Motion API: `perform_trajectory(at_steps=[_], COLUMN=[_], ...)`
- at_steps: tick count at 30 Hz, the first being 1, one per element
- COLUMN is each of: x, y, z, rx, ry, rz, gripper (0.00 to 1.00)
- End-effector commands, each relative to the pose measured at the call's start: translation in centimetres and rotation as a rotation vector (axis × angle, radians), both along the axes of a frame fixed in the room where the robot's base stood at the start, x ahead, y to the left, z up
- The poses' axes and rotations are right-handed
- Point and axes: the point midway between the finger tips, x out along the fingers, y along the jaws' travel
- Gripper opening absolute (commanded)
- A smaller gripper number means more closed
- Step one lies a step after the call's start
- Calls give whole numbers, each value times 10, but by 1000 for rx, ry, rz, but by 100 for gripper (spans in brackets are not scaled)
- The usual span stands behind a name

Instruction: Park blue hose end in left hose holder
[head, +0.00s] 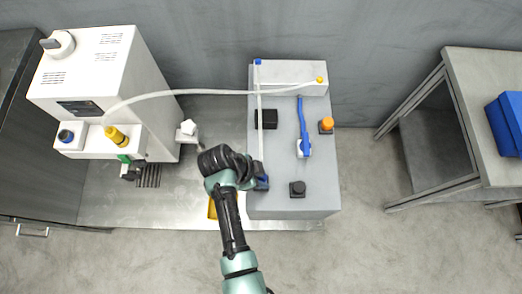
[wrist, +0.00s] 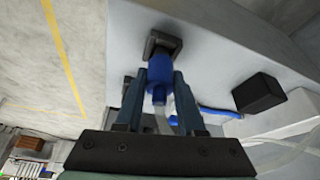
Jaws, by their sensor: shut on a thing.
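The blue hose end (wrist: 158,80) is between the two fingers of my gripper (wrist: 160,102), which is shut on it. Its tip reaches a dark square hose holder (wrist: 164,44) in the wrist view; the tip overlaps the holder's opening, and I cannot tell how deep it sits. In the head view my gripper (head: 256,183) is at the front left of the grey box (head: 280,206), largely covering the left holder and hose end. A pale hose (head: 260,115) runs from there back to a blue fitting (head: 258,62). A second dark holder (head: 297,188) stands to the right.
A black block (head: 267,119), a blue-handled item (head: 302,130) and an orange knob (head: 326,124) are on the box. Another pale hose (head: 200,92) arches from a yellow fitting (head: 320,79) to the white machine (head: 100,80). A table (head: 480,75) stands at the right.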

Motion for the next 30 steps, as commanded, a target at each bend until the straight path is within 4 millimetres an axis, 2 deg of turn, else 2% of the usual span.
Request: perform_trajectory(at_steps=[20,30], x=[0,0], y=[0,0], z=[0,-6], rx=[0,0], ry=[0,0], rz=[-1,-1], gripper=[0,0])
